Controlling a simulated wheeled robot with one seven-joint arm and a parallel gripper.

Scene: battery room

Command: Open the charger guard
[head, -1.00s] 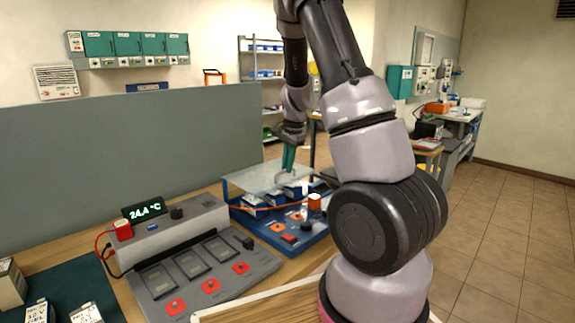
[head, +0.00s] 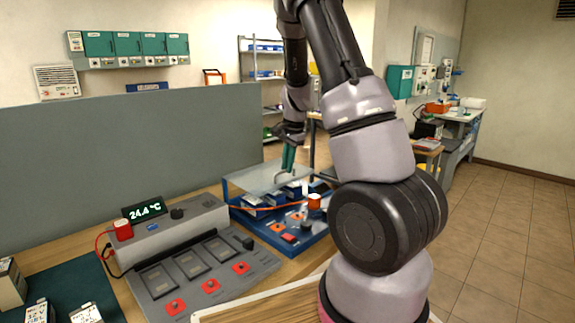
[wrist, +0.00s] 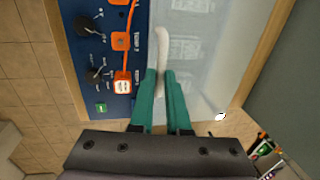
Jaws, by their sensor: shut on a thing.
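The charger guard (head: 250,180) is a clear panel on the blue charger (head: 277,241) at the middle of the bench. In the head view it looks roughly level above the rear part, with several blue-and-white batteries (head: 272,200) beneath it. In the wrist view the guard (wrist: 205,60) is a pale see-through sheet right of the blue control panel (wrist: 110,60). Its pale curved handle (wrist: 162,45) runs along the near edge. My gripper (head: 288,160) comes down from above with its green fingers shut on the handle; the fingers also show in the wrist view (wrist: 160,74).
A grey charging station (head: 190,260) with red buttons and a 24.4 °C display (head: 144,211) stands to the left. An orange cable (head: 265,208) crosses the blue charger. A grey partition (head: 130,150) rises behind the bench. My arm hides the bench's right side.

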